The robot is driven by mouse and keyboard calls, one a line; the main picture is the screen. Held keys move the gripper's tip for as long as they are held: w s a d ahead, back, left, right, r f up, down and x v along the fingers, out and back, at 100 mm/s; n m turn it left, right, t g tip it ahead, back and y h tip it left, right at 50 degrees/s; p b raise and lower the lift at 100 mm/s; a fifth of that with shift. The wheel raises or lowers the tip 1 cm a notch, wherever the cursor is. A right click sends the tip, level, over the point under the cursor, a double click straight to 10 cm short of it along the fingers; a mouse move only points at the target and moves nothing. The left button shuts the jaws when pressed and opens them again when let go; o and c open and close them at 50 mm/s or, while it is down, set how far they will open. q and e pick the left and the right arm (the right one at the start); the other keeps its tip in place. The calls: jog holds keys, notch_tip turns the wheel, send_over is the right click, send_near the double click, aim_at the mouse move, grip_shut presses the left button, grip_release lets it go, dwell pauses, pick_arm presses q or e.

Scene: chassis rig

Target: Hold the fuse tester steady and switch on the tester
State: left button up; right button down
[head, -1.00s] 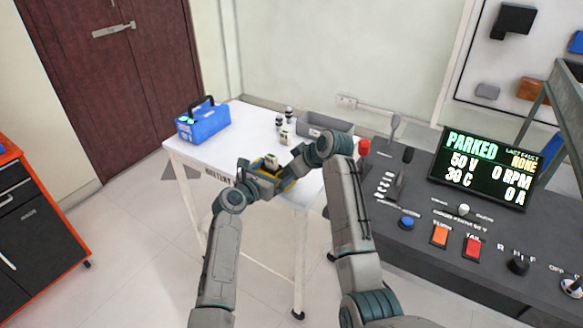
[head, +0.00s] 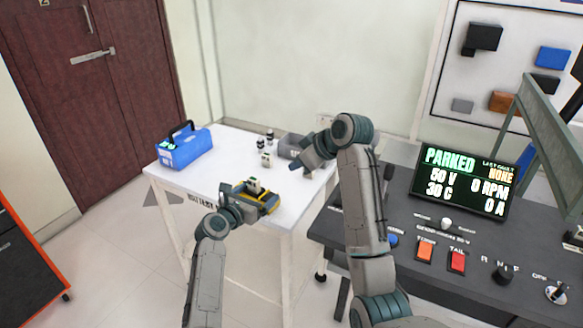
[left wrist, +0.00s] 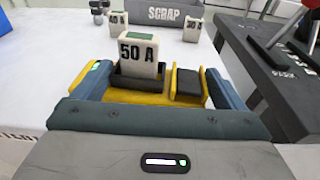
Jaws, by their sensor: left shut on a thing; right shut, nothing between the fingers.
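The fuse tester (head: 268,199) is a yellow and dark grey block at the front edge of the white table. In the left wrist view the tester (left wrist: 137,97) holds a white fuse (left wrist: 138,52) marked 50 A, upright in its dark slot. A black rocker-like piece (left wrist: 188,84) sits right of the fuse in a yellow surround. My left gripper (head: 245,198) is shut on the tester, its blue-grey fingers along both sides. My right gripper (head: 308,169) is shut and empty, above the table to the right of the tester and apart from it.
A grey bin (left wrist: 176,13) marked SCRAP stands behind, with several small fuses (head: 266,159) left of it. A blue case (head: 185,150) stands on the table's left. The dark console (head: 400,268) with a display (head: 463,180) reading PARKED is at the right.

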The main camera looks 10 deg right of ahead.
pick_arm(q)
jog(key=o, duration=0.7)
jog(key=shift+o, duration=0.2)
jog(key=shift+s+a, duration=0.1)
